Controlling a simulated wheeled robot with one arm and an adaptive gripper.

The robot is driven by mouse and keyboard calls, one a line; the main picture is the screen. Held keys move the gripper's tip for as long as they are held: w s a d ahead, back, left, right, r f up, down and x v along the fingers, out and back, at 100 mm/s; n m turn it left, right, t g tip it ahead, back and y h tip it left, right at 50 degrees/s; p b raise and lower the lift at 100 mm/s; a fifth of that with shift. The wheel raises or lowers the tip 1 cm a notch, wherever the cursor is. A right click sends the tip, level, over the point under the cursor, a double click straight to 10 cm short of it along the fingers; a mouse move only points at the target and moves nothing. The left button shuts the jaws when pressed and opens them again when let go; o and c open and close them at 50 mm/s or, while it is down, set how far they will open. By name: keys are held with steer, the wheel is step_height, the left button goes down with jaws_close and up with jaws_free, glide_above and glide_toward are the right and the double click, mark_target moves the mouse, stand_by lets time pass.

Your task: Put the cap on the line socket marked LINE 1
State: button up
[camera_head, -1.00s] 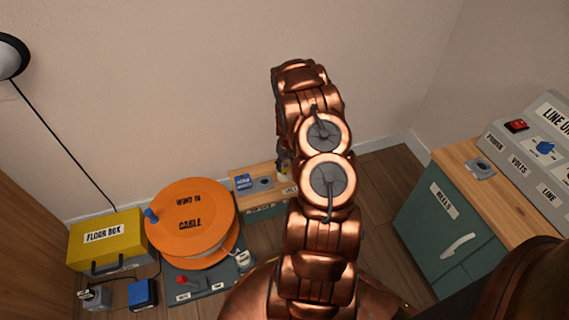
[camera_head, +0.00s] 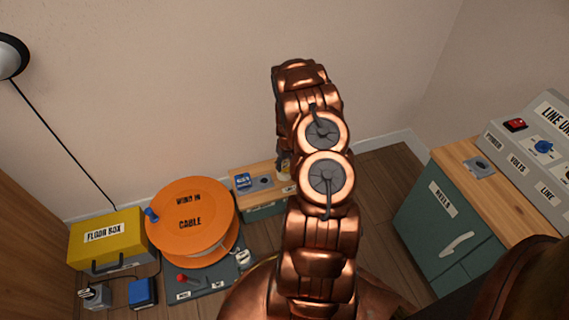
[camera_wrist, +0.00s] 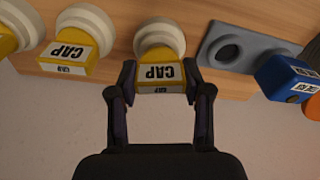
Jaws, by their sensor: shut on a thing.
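A yellow cap (camera_wrist: 161,78) with a white round top and a CAP label is in the middle of the wrist view. My gripper (camera_wrist: 158,84) has its two fingers shut on its sides, and it appears to be still at the wooden shelf top (camera_wrist: 225,85). A second cap (camera_wrist: 72,55) is left of it, and a third cap (camera_wrist: 8,42) is cut off at the left edge. In the head view my arm hides the gripper; a cap (camera_head: 284,171) shows partly beside the arm. No LINE 1 marking is legible in either view.
A grey plate with a round hole (camera_wrist: 212,58) and a blue block (camera_wrist: 290,80) lie right of the held cap. The orange cable reel (camera_head: 190,218) and yellow floor box (camera_head: 107,240) stand left. The bells cabinet (camera_head: 420,235) and line unit (camera_head: 550,180) stand right.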

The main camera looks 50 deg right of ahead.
steer(key=shift+f, duration=0.5)
steer(key=o, duration=1)
steer(key=shift+c, duration=0.2)
steer(key=c, duration=0.3)
steer(key=shift+r, duration=0.1)
steer(key=shift+r+p, duration=1.35)
steer(key=shift+r, duration=2.3)
steer(key=shift+r, duration=0.1)
